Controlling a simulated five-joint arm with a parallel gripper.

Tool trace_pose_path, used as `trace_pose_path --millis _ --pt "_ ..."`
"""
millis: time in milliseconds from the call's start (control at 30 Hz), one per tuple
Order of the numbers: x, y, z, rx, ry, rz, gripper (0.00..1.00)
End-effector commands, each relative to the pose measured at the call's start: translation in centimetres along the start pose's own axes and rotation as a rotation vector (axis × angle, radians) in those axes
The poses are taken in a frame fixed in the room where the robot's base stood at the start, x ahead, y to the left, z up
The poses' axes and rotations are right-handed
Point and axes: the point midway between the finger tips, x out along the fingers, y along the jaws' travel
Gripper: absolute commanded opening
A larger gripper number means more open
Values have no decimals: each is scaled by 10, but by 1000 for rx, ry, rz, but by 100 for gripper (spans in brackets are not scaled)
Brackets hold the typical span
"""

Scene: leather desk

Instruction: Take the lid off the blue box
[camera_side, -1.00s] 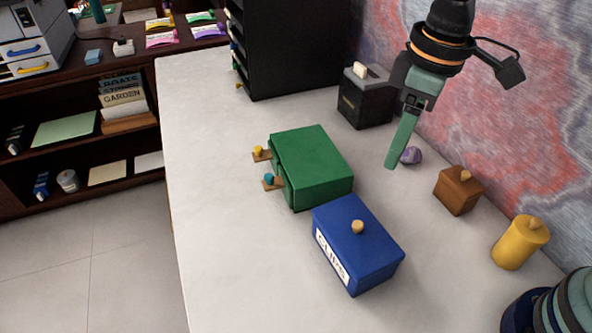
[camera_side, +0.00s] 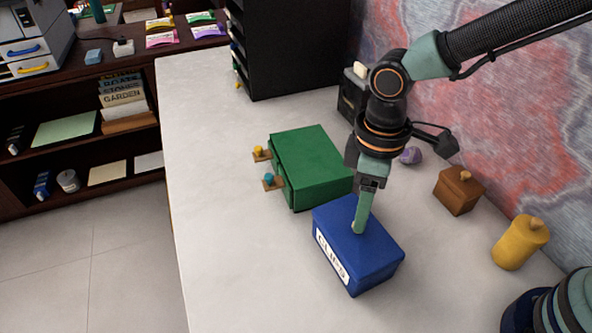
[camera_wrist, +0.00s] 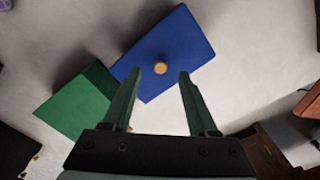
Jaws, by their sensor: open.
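The blue box (camera_side: 358,258) stands on the desk with its lid (camera_side: 338,222) on and a white label reading "CLIPS" on one side. In the wrist view the blue lid (camera_wrist: 172,45) shows a round wooden knob (camera_wrist: 160,68) at its middle. My gripper (camera_side: 359,228) is over the lid, fingers pointing down at the knob. In the side view the fingers mostly cover the knob. In the wrist view my gripper (camera_wrist: 172,72) is open, with the knob in the gap between its fingertips. I cannot tell whether the fingers touch the knob or lid.
A brown box (camera_side: 459,190), a yellow canister (camera_side: 520,243) and a purple lump (camera_side: 411,155) are to the right. The desk at left is clear.

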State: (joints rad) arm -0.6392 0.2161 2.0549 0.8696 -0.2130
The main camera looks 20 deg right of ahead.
Motion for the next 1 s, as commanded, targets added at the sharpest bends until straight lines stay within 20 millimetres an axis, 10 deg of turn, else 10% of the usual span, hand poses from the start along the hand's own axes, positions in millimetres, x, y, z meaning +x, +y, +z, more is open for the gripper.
trace_pose_path --millis 533,700,1000 --pt "37 -1 0 0 -1 0 59" --pt "36 -1 0 0 -1 0 0" --pt "36 -1 0 0 0 0 0"
